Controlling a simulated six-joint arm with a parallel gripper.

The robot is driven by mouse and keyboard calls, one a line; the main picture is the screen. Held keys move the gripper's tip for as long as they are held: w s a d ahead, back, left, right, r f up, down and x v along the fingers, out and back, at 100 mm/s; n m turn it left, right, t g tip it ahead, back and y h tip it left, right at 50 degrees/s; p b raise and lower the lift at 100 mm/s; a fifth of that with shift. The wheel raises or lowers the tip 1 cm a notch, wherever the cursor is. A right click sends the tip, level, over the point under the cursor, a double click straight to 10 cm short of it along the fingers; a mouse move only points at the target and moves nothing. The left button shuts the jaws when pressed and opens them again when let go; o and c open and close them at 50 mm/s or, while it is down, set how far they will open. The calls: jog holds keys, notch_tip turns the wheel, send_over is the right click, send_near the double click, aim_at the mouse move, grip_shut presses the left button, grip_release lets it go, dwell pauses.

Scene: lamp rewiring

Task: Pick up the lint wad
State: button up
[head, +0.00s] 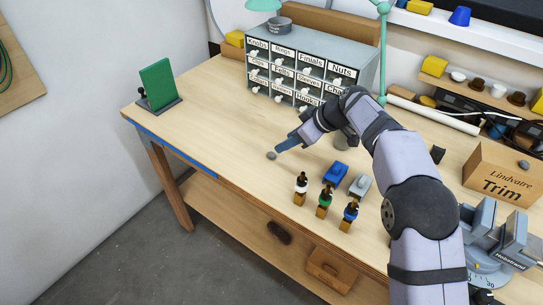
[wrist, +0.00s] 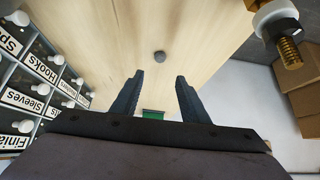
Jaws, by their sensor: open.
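The lint wad (head: 271,156) is a small grey lump lying on the bare wooden bench top. It also shows in the wrist view (wrist: 160,57), ahead of my fingers and roughly centred between them. My gripper (head: 281,150) is just to the right of the wad in the head view, low over the bench. In the wrist view my gripper (wrist: 158,80) has its two dark fingers spread apart with nothing between them. The wad appears apart from both fingers.
A labelled drawer cabinet (head: 310,68) stands behind my gripper. A green panel on a stand (head: 157,84) is at the far left. Bench between is clear.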

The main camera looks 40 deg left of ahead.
aim_at(272, 154)
jog(key=shift+f, duration=0.95)
jog(key=shift+p+x, duration=2.4)
jog(key=shift+x, duration=1.25)
jog(key=shift+w, duration=0.1)
grip_shut()
